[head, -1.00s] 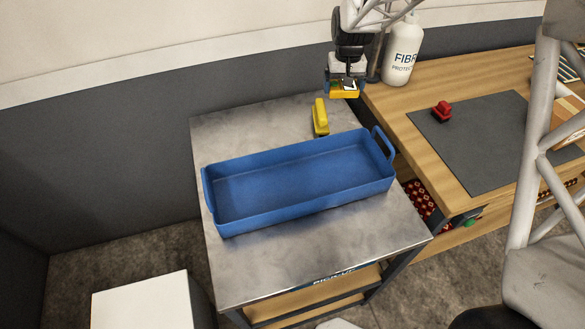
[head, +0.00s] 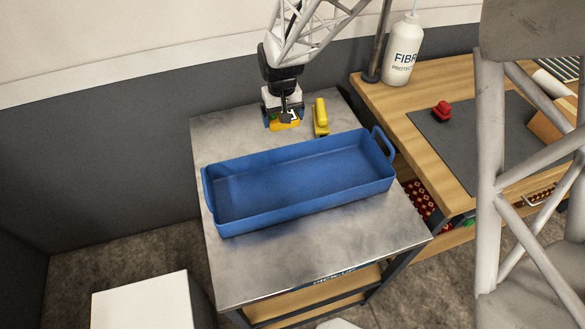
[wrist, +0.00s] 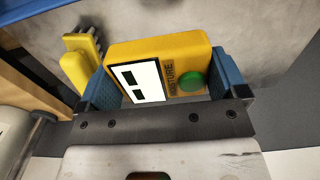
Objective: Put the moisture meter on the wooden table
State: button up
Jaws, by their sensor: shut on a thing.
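The moisture meter (wrist: 150,48) is a yellow block with a white display and a green button, clear in the wrist view. My gripper (wrist: 163,85) is shut on it, with a blue finger on each side. In the head view my gripper (head: 284,117) holds the meter (head: 286,126) over the back of the metal table, behind the blue tray. The gap beneath the meter cannot be told. The wooden table (head: 450,78) is to the right of the metal table, its right part hidden behind a pale lattice frame.
A blue tray (head: 223,219) fills much of the metal table (head: 260,268). A yellow brush (head: 320,114) stands just right of my gripper. On the wooden table are a white bottle (head: 402,52), a dark post (head: 374,50), a grey mat (head: 470,150) and a red object (head: 442,110).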

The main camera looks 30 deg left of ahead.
dwell(0.3)
send_over(283, 140)
jog(key=s+d, duration=0.2)
jog(key=s, duration=0.1)
jog(key=shift+w+a+f, duration=0.1)
jog(key=shift+w+f, duration=0.05)
jog(key=shift+f, duration=1.45)
jog(key=shift+w+a+f, duration=0.1)
jog(key=shift+f, duration=1.45)
jog(key=shift+f, duration=1.85)
jog(key=shift+f, duration=0.1)
jog(key=o, duration=0.8)
jog(key=shift+c, duration=0.2)
notch_tip(283, 140, up, 12)
jog(key=shift+r, duration=0.1)
